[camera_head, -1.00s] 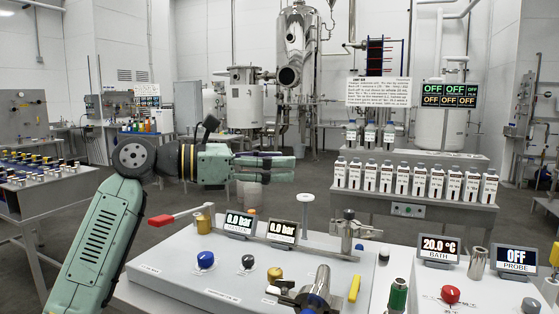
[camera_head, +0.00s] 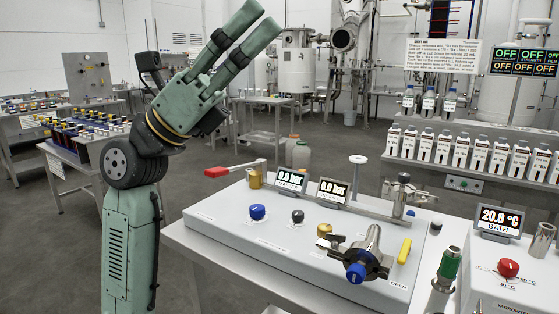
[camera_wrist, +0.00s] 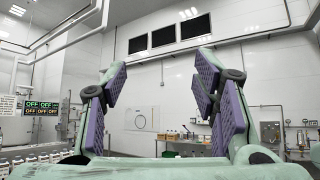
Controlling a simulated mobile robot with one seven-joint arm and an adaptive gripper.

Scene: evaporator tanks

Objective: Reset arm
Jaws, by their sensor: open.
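My gripper (camera_head: 254,24) is raised at the upper left of the head view, pointing up and to the right. Its two fingers are apart with nothing between them. In the wrist view, my gripper (camera_wrist: 161,80) shows two green fingers with purple pads spread wide. Behind them are a white wall and a far bench. My arm rises from the lower left of the head view, left of the white panel, and touches nothing that I can see.
A white panel (camera_head: 225,215) carries a red-handled valve (camera_head: 232,169), knobs, pressure displays and a metal fitting (camera_head: 368,255). A bath display (camera_head: 500,219) reads 20.0 °C. Bottles (camera_head: 461,151) line a shelf behind. A table with small vials (camera_head: 85,135) stands at the left. Air around the gripper looks clear.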

